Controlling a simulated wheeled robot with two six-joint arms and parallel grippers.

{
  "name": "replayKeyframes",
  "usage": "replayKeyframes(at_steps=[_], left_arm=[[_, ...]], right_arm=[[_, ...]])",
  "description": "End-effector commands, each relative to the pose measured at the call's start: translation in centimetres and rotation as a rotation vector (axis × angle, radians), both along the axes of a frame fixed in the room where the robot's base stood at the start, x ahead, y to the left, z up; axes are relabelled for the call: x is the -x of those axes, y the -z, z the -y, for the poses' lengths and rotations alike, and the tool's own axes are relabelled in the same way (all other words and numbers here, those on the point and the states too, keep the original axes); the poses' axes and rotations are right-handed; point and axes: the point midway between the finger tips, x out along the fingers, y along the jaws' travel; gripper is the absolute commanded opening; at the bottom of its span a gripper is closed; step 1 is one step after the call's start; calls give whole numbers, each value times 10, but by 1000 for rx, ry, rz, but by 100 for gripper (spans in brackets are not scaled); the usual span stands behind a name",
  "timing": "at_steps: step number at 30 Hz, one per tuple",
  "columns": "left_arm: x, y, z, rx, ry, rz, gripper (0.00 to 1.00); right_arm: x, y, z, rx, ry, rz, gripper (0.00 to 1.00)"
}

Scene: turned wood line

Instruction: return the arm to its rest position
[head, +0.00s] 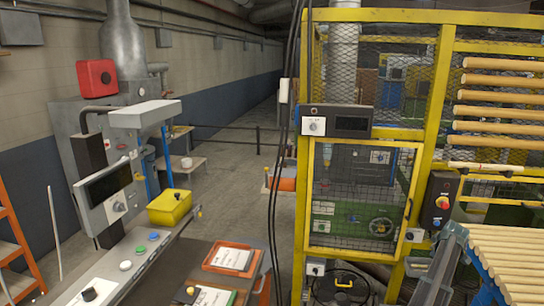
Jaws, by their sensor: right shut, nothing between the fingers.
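What seems to be my right gripper (447,245) is a grey and dark form at the lower right, in front of the yellow machine guard and left of the slatted table. It looks empty and shut, and its fingertips are hard to make out against the dark machine parts. My left gripper is not in view.
A control console (125,262) with buttons and a yellow box (170,207) stands at left. An orange tray (232,257) holds papers on a dark surface. A yellow mesh guard (437,120), hanging cables and racked wooden rods (500,95) fill the right. The aisle floor (225,170) is clear.

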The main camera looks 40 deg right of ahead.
Motion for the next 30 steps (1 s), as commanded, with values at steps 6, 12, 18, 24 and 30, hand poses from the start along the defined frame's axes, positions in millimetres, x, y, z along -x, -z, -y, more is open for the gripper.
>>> replayKeyframes(at_steps=[6, 12, 18, 24, 30], left_arm=[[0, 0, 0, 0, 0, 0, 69], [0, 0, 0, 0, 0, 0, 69], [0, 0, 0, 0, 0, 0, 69], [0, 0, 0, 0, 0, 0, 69], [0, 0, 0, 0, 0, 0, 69]], right_arm=[[-17, 1, -9, -9, -13, 2, 0], [-43, 3, -23, -26, -30, 6, 0], [-83, 5, -49, -54, -59, 10, 0], [-143, 9, -93, -97, -103, 13, 0], [-231, 16, -178, -168, -175, 5, 0]])
